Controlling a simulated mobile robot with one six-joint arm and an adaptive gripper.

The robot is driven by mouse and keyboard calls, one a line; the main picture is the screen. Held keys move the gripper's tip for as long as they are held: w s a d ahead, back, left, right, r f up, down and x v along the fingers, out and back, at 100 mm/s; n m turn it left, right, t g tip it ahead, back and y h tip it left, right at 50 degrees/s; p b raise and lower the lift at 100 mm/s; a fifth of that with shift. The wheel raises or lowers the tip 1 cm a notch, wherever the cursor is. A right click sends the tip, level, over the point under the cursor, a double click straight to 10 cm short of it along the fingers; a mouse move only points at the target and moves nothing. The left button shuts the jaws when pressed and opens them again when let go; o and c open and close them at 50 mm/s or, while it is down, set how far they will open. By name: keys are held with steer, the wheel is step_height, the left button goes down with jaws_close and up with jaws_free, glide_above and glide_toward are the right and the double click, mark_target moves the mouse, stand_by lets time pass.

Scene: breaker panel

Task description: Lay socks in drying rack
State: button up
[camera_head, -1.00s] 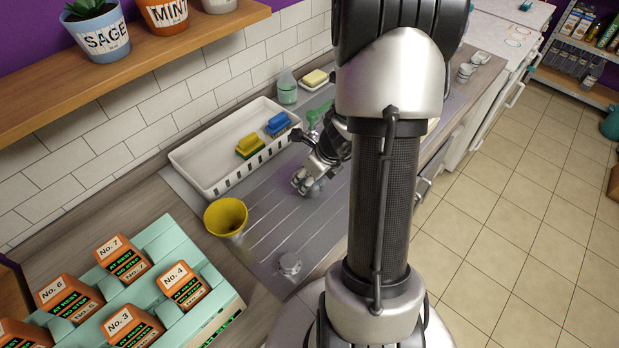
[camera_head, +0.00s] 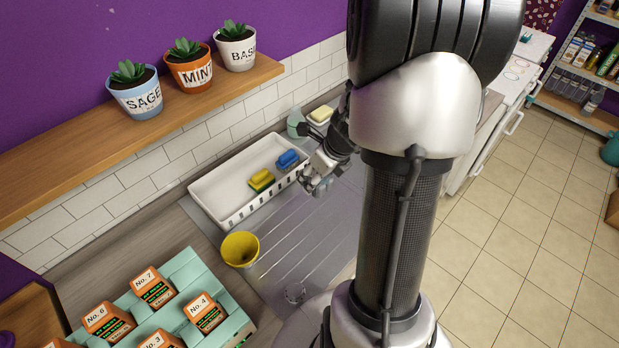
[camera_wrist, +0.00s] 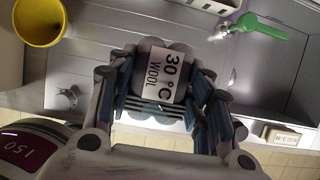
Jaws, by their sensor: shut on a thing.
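My gripper (camera_wrist: 165,88) is shut on a grey, rounded bundle (camera_wrist: 163,68) with a white label reading "30 °C WOOL", seen between the fingers in the wrist view. I take it for the socks. In the head view my gripper (camera_head: 317,184) is at the right end of a white slotted tray (camera_head: 215,192), which may be the drying rack. The bundle appears just outside the tray's front right corner; its height is hard to tell. In the tray lie a yellow-and-dark block (camera_head: 262,180) and a blue one (camera_head: 288,159).
A yellow cup (camera_head: 240,249) stands on the ribbed metal drainboard (camera_head: 310,240). A mint panel (camera_head: 190,268) with orange numbered blocks is at lower left. A shelf (camera_head: 180,100) with potted plants hangs above.

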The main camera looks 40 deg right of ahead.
steer(key=w+a+f+n+y+b, duration=0.1)
steer(key=w+a+f+n, duration=0.15)
steer(key=a, duration=0.55)
steer(key=w+a+f+n+y+b, duration=0.1)
steer(key=w+a+f+n, duration=0.1)
steer(key=a+f, duration=0.35)
steer(key=w+a+r+p, duration=0.1)
steer(key=w+a+p, duration=0.15)
steer(key=w, duration=0.65)
steer(key=w+a+r+p, duration=0.1)
steer(key=w+p, duration=0.3)
steer(key=w, duration=0.6)
steer(key=shift+g, duration=0.3)
step_height(320, 180, down, 6)
steer(key=shift+s+d+f+b, duration=0.1)
steer(key=shift+f+b, duration=0.1)
steer(key=shift+b, duration=0.55)
step_height(320, 180, down, 5)
steer(key=shift+f+b, duration=0.2)
steer(key=shift+b, duration=0.5)
steer(key=shift+w+f, duration=0.1)
steer(key=shift+w, duration=0.15)
